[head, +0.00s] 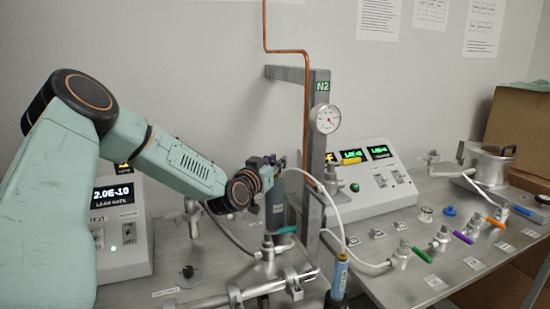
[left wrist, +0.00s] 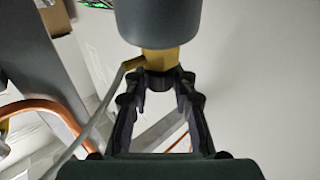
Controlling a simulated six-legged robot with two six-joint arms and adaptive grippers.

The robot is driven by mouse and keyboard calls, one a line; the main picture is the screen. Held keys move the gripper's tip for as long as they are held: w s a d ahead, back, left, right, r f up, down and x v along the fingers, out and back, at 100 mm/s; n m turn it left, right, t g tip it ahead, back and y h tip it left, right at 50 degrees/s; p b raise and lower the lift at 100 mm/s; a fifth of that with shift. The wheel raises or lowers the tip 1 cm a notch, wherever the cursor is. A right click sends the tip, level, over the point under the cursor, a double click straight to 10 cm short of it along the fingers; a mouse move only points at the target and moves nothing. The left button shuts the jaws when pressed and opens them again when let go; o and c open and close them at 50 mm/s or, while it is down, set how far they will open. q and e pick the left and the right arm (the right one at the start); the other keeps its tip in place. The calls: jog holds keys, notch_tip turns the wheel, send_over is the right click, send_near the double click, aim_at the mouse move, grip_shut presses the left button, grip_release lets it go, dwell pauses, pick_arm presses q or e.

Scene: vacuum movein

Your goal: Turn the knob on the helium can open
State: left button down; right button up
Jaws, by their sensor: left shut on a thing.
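The helium can (head: 275,208) appears to be the dark grey cylinder standing upright beside the metal post. In the left wrist view its grey body (left wrist: 160,20) is at the top, with a brass neck (left wrist: 162,60) and a thin grey side tube. My left gripper (head: 266,166) is at the top of the can. In the left wrist view its fingers (left wrist: 160,88) close in on the small black knob (left wrist: 159,82) at the end of the brass neck. The fingers partly hide the knob, so its turn angle cannot be told. My right gripper is not in view.
A metal post (head: 318,135) with a gauge (head: 328,119) and copper pipe stands close to the gripper. A white hose (head: 340,225) loops beside it. A blue cylinder (head: 340,277) stands in front. Control boxes (head: 372,180) and several valves with coloured handles (head: 462,237) occupy the bench.

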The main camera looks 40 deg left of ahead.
pick_arm(q)
jog(key=shift+f+m+t+h+p, duration=0.15)
jog(key=shift+m+h+p, duration=0.1)
jog(key=shift+m+h, duration=0.8)
jog(key=shift+r+m+t+h+p, duration=0.15)
jog(key=shift+m+h, duration=0.4)
jog(key=shift+h, duration=0.9)
jog(key=shift+f+m+h, duration=0.15)
jog(key=shift+m+h, duration=0.95)
jog(key=shift+h, duration=0.6)
jog(key=shift+m+g+h+p, duration=0.3)
jog(key=shift+m+g+h, duration=0.15)
jog(key=shift+h, duration=0.25)
jog(key=shift+m+g+h, duration=0.35)
jog(key=shift+m+h, duration=0.5)
jog(key=shift+h, duration=0.35)
jog(key=shift+m+g+h+b, duration=0.3)
jog(key=shift+m+g+h, duration=0.25)
jog(key=shift+h, duration=0.25)
jog(key=shift+m+g+h+b, duration=0.7)
jog(key=shift+m+h, duration=0.15)
jog(key=shift+h, duration=0.25)
jog(key=c, duration=1.1)
grip_release()
